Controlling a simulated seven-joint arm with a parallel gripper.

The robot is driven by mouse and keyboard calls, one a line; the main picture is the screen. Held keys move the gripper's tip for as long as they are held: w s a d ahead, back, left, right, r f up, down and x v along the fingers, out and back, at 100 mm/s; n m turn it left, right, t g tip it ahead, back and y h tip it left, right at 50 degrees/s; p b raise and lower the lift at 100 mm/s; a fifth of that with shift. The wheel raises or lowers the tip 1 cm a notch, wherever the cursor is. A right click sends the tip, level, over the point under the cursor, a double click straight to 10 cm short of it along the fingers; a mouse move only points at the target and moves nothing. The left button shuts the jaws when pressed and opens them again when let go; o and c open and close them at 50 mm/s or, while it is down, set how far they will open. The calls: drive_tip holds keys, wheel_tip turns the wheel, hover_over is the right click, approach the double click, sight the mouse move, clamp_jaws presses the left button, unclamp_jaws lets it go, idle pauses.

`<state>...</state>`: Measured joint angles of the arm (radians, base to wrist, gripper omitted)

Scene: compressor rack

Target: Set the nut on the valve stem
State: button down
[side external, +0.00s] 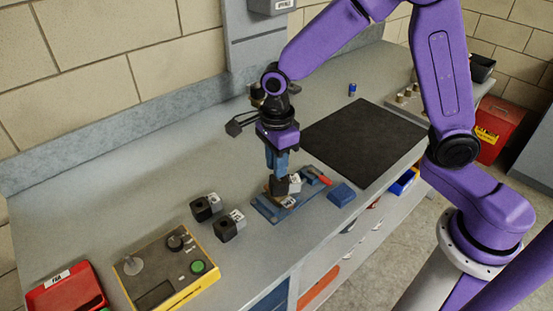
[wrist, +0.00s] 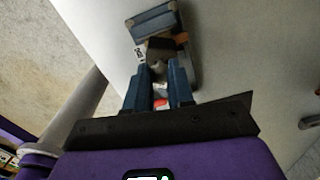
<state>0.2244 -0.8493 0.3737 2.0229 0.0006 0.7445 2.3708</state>
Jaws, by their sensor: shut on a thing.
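My gripper (side external: 279,181) points down over a blue fixture (side external: 265,208) on the bench. Its blue fingers are closed on a small piece that they largely hide. In the wrist view the fingertips (wrist: 159,68) close around something greyish, right at a dark brown block (wrist: 160,46). I cannot tell whether the held piece is the nut, or whether it touches the block. In the side view a block with a white label (side external: 295,183) stands at the fingertips by the fixture's red handle (side external: 325,181). I cannot make out the valve stem.
Two dark blocks with holes on top (side external: 205,207) (side external: 230,225) stand to the left. A black mat (side external: 365,140) lies clear behind.

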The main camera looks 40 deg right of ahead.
drive_tip(key=shift+f, duration=0.9)
idle(0.7)
drive_tip(key=c, duration=0.5)
unclamp_jaws()
drive_tip(key=shift+r, duration=0.1)
drive_tip(key=shift+r, duration=3.4)
